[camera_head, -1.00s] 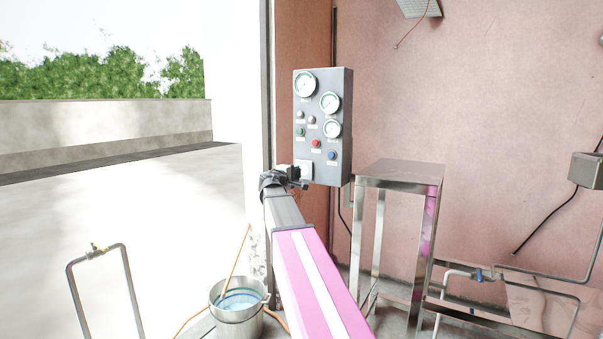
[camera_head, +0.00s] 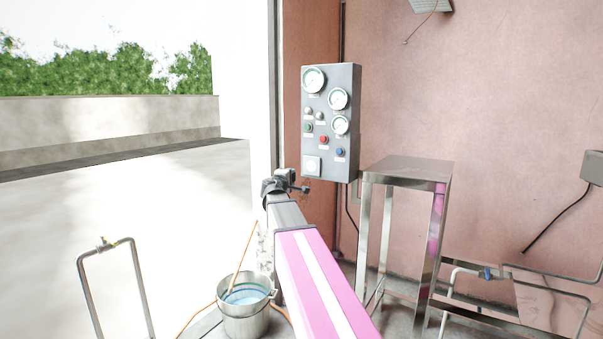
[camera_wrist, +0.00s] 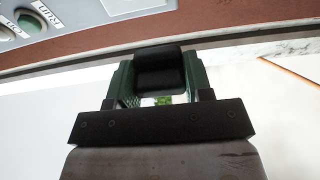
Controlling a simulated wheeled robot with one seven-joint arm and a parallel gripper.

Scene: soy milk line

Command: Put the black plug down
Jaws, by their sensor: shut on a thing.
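The black plug (camera_wrist: 158,70) is held between the two green-padded fingers of my gripper (camera_wrist: 158,84) in the wrist view. Its far end faces away from the palm. In the head view my gripper (camera_head: 282,183) is at the end of my arm, just left of the grey control panel. The plug is small and dark there and hard to tell from the gripper. The white socket (camera_head: 312,166) at the panel's lower left shows uncovered, with the gripper apart from it.
The grey control panel (camera_head: 331,120) has gauges and coloured buttons. A metal stand (camera_head: 410,169) with a bare flat top is right of my arm. A metal bucket (camera_head: 246,318) holding blue liquid is on the floor at left. Pipes (camera_head: 515,284) run along the right.

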